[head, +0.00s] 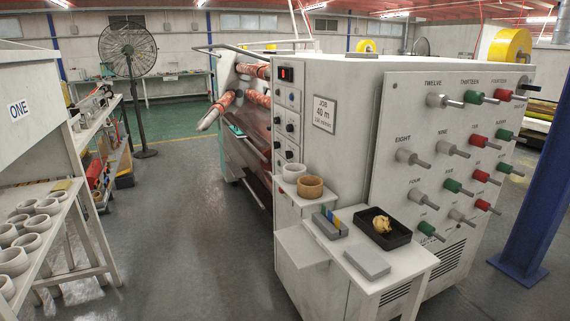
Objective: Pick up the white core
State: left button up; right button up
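A white core (293,173), a short hollow ring, stands on a small shelf (287,194) at the side of the big grey machine. A brown core (310,187) stands close beside it, to its right and slightly nearer. Several more whitish cores (32,242) sit on the rack shelf at the left edge of the view. Neither of my grippers is in view.
Below the small shelf, a white side table (345,257) holds a grey block with coloured strips (330,224), a black tray (400,238) with a yellowish item, and a grey box (367,263). The machine's peg panel (400,190) is at right. Floor (190,230) between rack and machine is clear.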

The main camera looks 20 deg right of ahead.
aim_at(295, 173)
jog(key=i, duration=1.15)
jog(key=z, duration=1.15)
jog(key=i, duration=0.3)
jog(key=z, duration=0.05)
